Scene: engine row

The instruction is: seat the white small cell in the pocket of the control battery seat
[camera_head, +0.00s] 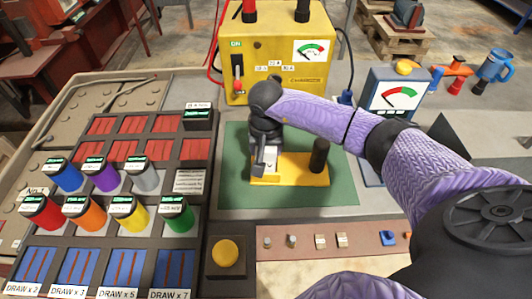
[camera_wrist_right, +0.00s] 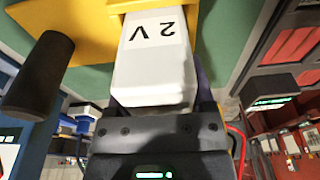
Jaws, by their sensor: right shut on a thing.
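The white small cell (camera_wrist_right: 150,65), marked "2 V", is between the fingers of my right gripper (camera_head: 264,158). In the head view only a small pale part of the cell (camera_head: 271,155) shows beside the dark fingers. The control battery seat (camera_head: 303,172) is a yellow block with a black post (camera_head: 319,153) at its right end. The gripper is over the seat's left end. In the right wrist view the cell's far end meets the yellow seat (camera_wrist_right: 90,18). The pocket is hidden, and I cannot tell how deep the cell sits. My left gripper is not in view.
The seat lies on a green mat (camera_head: 335,198). A yellow charging box (camera_head: 275,85) stands behind it, and a meter (camera_head: 398,92) at right. Several coloured cells (camera_head: 90,218) stand in the left panel. A yellow button (camera_head: 225,252) and a rail of small parts (camera_head: 320,241) are in front.

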